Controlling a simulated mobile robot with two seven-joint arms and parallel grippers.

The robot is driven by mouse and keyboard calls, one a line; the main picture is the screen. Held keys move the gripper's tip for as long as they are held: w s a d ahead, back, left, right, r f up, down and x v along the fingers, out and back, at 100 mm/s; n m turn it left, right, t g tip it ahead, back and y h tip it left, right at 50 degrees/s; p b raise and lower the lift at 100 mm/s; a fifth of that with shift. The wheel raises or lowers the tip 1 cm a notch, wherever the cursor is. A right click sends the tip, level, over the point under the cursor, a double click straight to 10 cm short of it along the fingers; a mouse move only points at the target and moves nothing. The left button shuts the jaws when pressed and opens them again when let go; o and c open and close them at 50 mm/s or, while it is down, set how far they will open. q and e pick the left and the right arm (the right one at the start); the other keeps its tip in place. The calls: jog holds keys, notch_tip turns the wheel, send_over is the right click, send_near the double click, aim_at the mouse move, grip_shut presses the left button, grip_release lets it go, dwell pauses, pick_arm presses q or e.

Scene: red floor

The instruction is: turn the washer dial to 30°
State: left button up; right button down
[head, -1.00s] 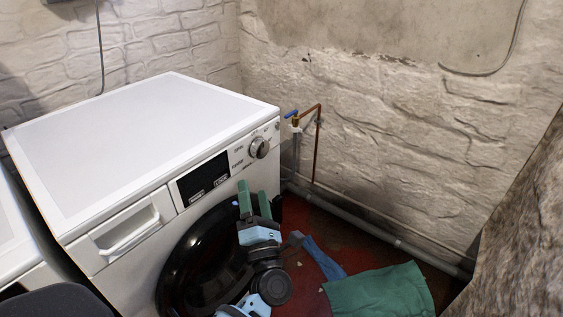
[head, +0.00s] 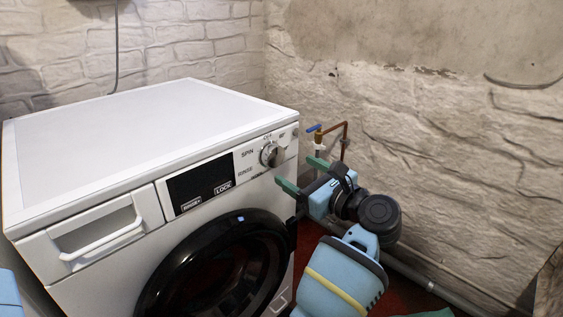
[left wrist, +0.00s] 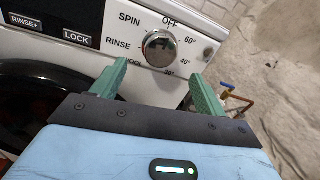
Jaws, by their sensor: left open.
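The washer dial (head: 270,154) is a round silver knob at the right end of the white washer's (head: 125,125) control panel. It also shows in the left wrist view (left wrist: 159,48), ringed by the labels OFF, 60°, 40°, SPIN and RINSE, with lower labels partly cut by the fingers. My left gripper (head: 302,174) is open, its two green fingers pointing at the panel just in front of and below the dial. In the left wrist view the fingertips (left wrist: 154,76) lie on either side of the dial's lower part, apart from it. My right gripper is not in view.
The washer's round black door (head: 215,265) and a drawer handle (head: 100,240) are on its front. A pipe with a blue-handled tap (head: 315,128) stands behind my left gripper by the stone wall (head: 430,150). The washer's top is clear.

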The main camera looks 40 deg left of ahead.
aim_at(276, 158)
pick_arm(q)
jog(key=a, duration=0.2)
jog(key=w+a, duration=0.1)
jog(key=a, duration=0.4)
jog(key=shift+w+a, duration=0.15)
jog(key=shift+a, duration=0.05)
jog(key=c, duration=1)
